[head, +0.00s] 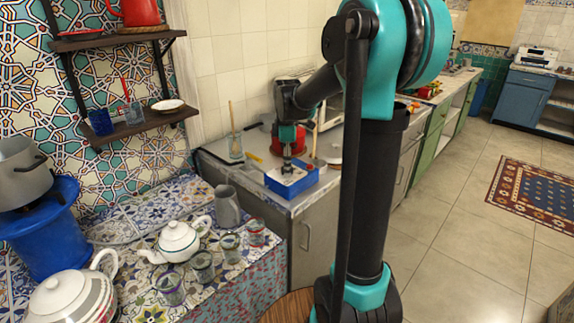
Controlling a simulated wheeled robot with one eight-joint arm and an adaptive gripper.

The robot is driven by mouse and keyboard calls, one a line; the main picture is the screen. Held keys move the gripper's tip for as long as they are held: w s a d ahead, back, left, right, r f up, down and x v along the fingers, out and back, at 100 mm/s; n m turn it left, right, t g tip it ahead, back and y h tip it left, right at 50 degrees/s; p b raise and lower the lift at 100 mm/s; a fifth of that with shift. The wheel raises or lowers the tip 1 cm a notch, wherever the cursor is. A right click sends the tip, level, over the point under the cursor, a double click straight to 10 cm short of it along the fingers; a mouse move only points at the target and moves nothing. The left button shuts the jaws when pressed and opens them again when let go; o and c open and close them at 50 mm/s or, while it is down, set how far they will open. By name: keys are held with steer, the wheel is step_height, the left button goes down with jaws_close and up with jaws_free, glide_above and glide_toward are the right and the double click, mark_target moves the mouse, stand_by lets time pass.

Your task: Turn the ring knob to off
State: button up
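I cannot pick out a ring knob in the head view. My gripper (287,165) is small and dark at the end of my arm, over a blue box (294,183) with a pale top on the grey counter. The gap between its fingers is too small to make out, and I cannot tell whether it touches the box. A blue stand (48,236) at the left carries a grey pot (21,171); no knob shows clearly on it. A red object (299,143) sits behind my gripper, partly hidden by it.
A white teapot (177,241), a grey pitcher (227,206) and several glasses stand on the tiled table at lower left. A large white pot (72,298) is in the front corner. Wall shelves (128,130) hang above. Open floor (460,240) lies to the right.

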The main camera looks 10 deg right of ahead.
step_height(320, 180, up, 12)
stand_by(0.8)
steer(key=shift+f, duration=0.1)
steer(key=s+d+f+m+t, duration=0.2)
steer(key=s+f+m, duration=0.6)
steer(key=s+f, duration=0.3)
steer(key=s+d+f+m+t, duration=0.2)
steer(key=s+f+m, duration=0.6)
steer(key=s+f, duration=0.3)
step_height(320, 180, down, 2)
steer(key=shift+c, duration=0.2)
